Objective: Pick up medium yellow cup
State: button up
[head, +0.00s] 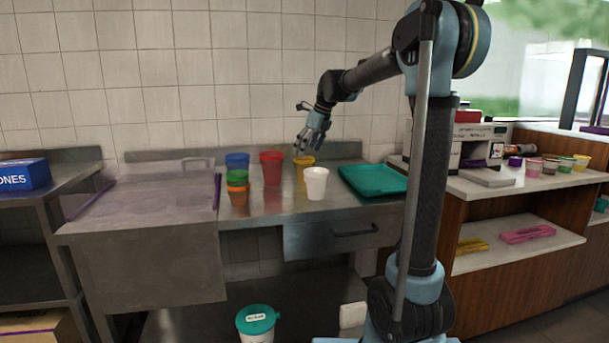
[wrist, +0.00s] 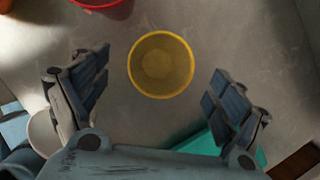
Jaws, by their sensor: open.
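The yellow cup (head: 300,171) stands upright on the steel counter in the head view, right of the red cup and partly behind the white cup. In the wrist view the yellow cup (wrist: 161,65) is seen from above, empty, ahead of and between my fingers. My gripper (head: 308,146) is above the yellow cup in the head view. In the wrist view my gripper (wrist: 160,92) is open, with a finger on each side and nothing between the pads touching the cup.
A teal tray (head: 374,180) lies to the right. In the wrist view the red cup (wrist: 101,4) is at the top edge.

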aim_at(305, 159)
jog(key=x, duration=0.5)
jog(key=shift+w+d, duration=0.1)
jog(key=shift+d, duration=0.05)
jog(key=c, duration=1)
